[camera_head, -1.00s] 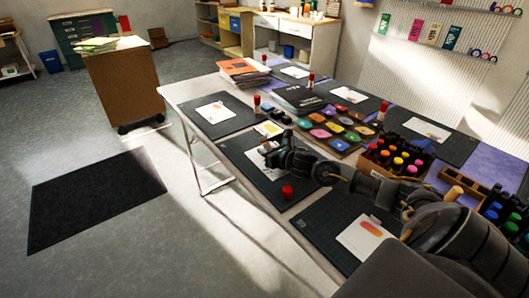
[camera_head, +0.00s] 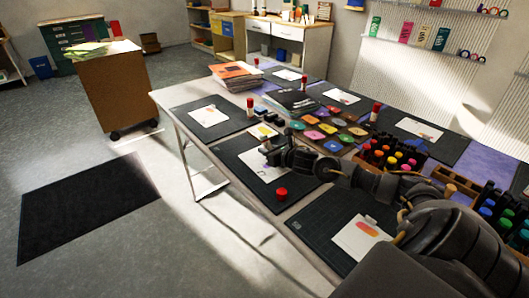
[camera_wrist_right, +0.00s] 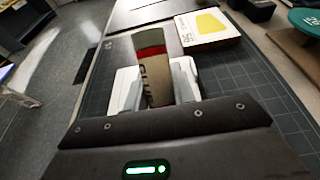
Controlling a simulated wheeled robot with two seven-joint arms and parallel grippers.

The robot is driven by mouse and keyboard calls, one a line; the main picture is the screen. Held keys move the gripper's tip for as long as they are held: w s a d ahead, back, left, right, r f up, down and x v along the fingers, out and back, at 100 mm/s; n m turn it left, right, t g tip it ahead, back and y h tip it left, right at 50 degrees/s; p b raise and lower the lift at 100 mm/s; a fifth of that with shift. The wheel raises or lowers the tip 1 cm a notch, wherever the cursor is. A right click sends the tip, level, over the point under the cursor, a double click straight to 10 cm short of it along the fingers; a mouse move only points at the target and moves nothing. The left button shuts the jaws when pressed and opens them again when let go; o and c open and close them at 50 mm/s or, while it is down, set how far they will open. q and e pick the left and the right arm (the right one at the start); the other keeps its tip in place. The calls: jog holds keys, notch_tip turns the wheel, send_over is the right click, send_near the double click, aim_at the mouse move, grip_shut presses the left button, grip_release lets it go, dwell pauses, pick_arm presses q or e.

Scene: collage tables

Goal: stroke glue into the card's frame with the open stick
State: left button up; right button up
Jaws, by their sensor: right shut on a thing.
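My right gripper (camera_head: 265,150) is shut on the glue stick (camera_wrist_right: 153,70), a pale tube with a red band and dark lettering. In the right wrist view the stick stands between the fingers (camera_wrist_right: 160,95), slightly tilted. The white card (camera_wrist_right: 124,88) lies on the dark mat beneath it, and it also shows in the head view (camera_head: 258,168). The gripper and stick hide most of the card's frame, so I cannot tell if the stick's tip touches it. A red cap (camera_head: 281,194) stands on the mat near the card. My left gripper is out of view.
A yellow-and-white packet (camera_wrist_right: 207,29) lies beyond the card. Other mats hold cards, such as one with an orange shape (camera_head: 362,238). Other glue sticks (camera_head: 250,106), colored pads (camera_head: 314,134) and a crate of bottles (camera_head: 368,163) crowd the table.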

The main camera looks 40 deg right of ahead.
jog(key=shift+d, duration=0.1)
jog(key=shift+d+b, duration=0.3)
jog(key=shift+d, duration=0.4)
jog(key=shift+s, duration=0.1)
jog(key=shift+s, duration=0.55)
jog(key=shift+s, duration=0.1)
jog(key=shift+s+a, duration=0.1)
jog(key=shift+s, duration=0.3)
jog(key=shift+a, duration=0.15)
